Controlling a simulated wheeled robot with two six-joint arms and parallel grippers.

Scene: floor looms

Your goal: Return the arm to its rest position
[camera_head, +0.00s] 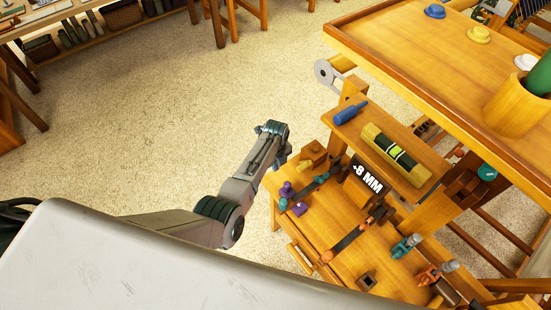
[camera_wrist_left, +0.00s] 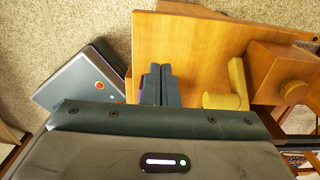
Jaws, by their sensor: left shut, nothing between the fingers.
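My left arm comes in from the left in the head view, bends at a grey joint and reaches up to the left edge of the wooden bench (camera_head: 330,240). Its fingers are hard to make out there. In the left wrist view my left gripper (camera_wrist_left: 158,70) has its two dark fingers together, with nothing between them. The fingers show in front of a wooden surface (camera_wrist_left: 195,45), with a yellow peg-like piece (camera_wrist_left: 237,85) to their right. I cannot tell whether they touch the wood. My right gripper is not in view.
The bench holds small clamps, purple pieces (camera_head: 287,189) and a "+8 MM" block (camera_head: 367,180). A higher table (camera_head: 430,60) stands at the right. Carpet (camera_head: 170,110) left of the bench is clear.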

